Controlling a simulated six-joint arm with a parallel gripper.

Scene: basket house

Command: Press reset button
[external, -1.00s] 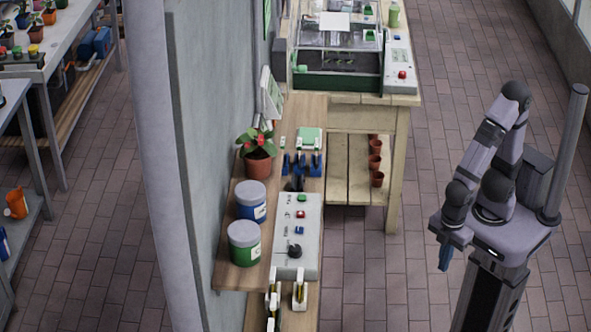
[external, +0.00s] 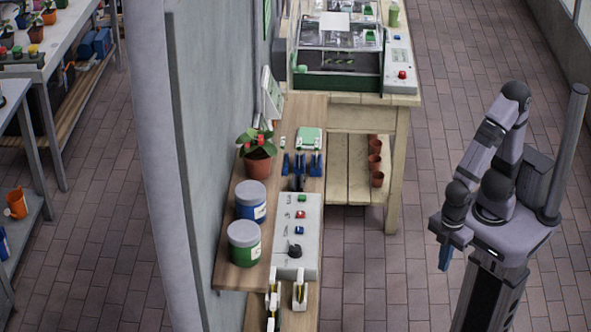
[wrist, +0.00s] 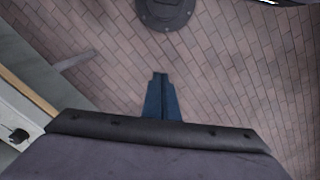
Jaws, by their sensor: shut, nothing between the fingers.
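A white control panel (external: 311,262) lies on the wooden wall shelf, left of my arm in the external view. On it, from far to near, are a green button (external: 301,199), a red button (external: 300,214), a blue button (external: 299,230) and a black knob (external: 295,250). The labels are too small to read, so I cannot tell which button is reset. My gripper (external: 445,257) hangs down beside my base, well right of the panel. In the wrist view its blue fingers (wrist: 160,95) are together, empty, over the brick floor.
Behind the panel, blue holders (external: 301,164) stand on the shelf. Two jars (external: 244,245) and a potted plant (external: 258,166) stand along the wall. A wooden table (external: 375,99) bears a machine with its own red button (external: 402,75). Open floor lies between shelf and arm.

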